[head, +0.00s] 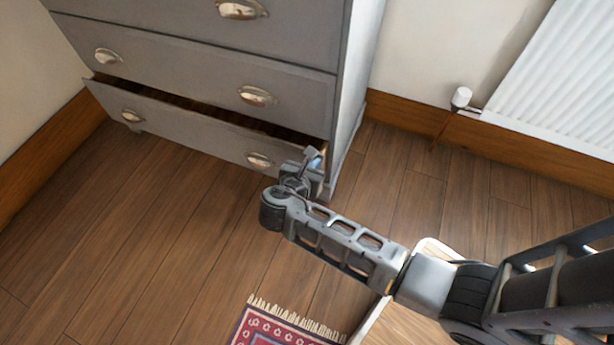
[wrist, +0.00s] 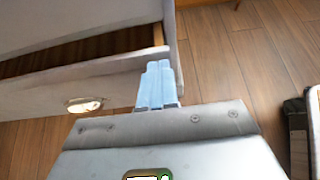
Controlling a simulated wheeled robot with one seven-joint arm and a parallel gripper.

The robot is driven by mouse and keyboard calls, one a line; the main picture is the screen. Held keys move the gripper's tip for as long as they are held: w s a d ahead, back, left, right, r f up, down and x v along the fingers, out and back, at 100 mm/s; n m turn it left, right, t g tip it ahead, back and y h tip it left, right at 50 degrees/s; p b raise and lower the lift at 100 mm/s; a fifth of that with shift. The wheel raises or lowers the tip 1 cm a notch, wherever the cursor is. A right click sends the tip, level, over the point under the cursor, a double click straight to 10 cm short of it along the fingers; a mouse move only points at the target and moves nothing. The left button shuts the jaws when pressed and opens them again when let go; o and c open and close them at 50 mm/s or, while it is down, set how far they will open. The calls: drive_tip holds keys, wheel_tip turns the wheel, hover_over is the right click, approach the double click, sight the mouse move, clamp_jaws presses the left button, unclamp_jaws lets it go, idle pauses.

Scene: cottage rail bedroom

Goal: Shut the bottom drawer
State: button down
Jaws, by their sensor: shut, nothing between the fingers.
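The bottom drawer (head: 190,128) of the grey dresser (head: 200,45) stands partly open, with a dark gap above its front. It has two metal cup handles. The drawer (wrist: 60,92) also shows in the wrist view, with one cup handle (wrist: 84,105) and its open inside. My gripper (head: 314,158) is at the right end of the drawer front. Its light blue fingers (wrist: 157,85) are shut together and empty, over the drawer's right front corner. I cannot tell whether they touch it. The drawers above look shut.
A white radiator (head: 560,75) with a valve (head: 461,97) is on the wall at right. A red fringed rug (head: 275,328) lies at the bottom. The wooden floor (head: 150,230) in front of the dresser is clear.

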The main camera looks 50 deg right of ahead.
drive_tip(key=shift+d, duration=0.2)
drive_tip(key=shift+w+d+p, duration=0.25)
drive_tip(key=shift+d+p, duration=0.2)
drive_tip(key=shift+d, duration=0.2)
drive_tip(key=shift+w+d+p, duration=0.25)
drive_tip(key=shift+d+p, duration=0.2)
drive_tip(key=shift+d, duration=0.15)
